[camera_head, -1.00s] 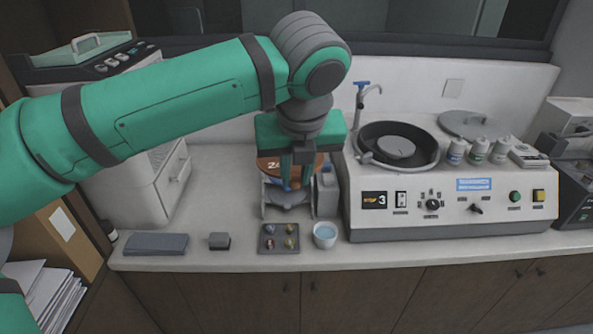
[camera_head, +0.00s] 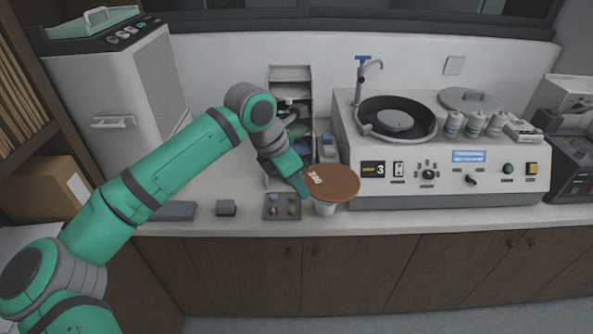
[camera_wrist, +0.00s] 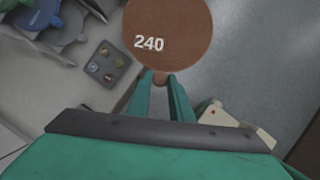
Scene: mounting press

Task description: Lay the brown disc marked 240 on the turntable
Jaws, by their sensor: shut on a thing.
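The turntable (camera_head: 396,120) is the grey round plate inside the black bowl of the polishing machine, to the right of and behind the disc. Nothing lies on it.
A faucet (camera_head: 361,85) rises at the bowl's back left. A grey round lid (camera_head: 470,100) and several white bottles (camera_head: 474,124) stand right of the bowl.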

